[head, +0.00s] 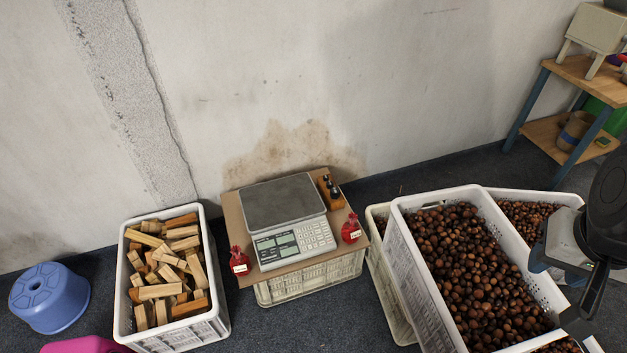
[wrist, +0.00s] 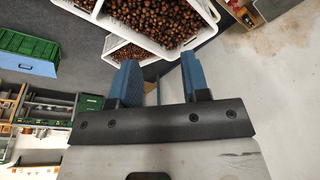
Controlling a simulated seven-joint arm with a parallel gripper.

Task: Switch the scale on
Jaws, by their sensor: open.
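The scale (head: 285,215) stands on a brown board on an upturned pale crate, in the middle of the head view. It has a bare grey weighing plate, a grey-green display (head: 276,245) at the front left and a keypad (head: 314,236) to its right. The display's readings are too small to make out. My gripper (wrist: 159,62) is open and empty in the wrist view, its blue fingers apart. In the head view my arm is at the far right, over the chestnut crates and well away from the scale.
Two red net bags (head: 239,261) (head: 351,229) flank the scale, and a wooden weight block (head: 330,190) stands behind its right side. A crate of wood blocks (head: 222,318) is left. A chestnut crate (head: 397,235) is right. A blue stool (head: 50,297) stands far left.

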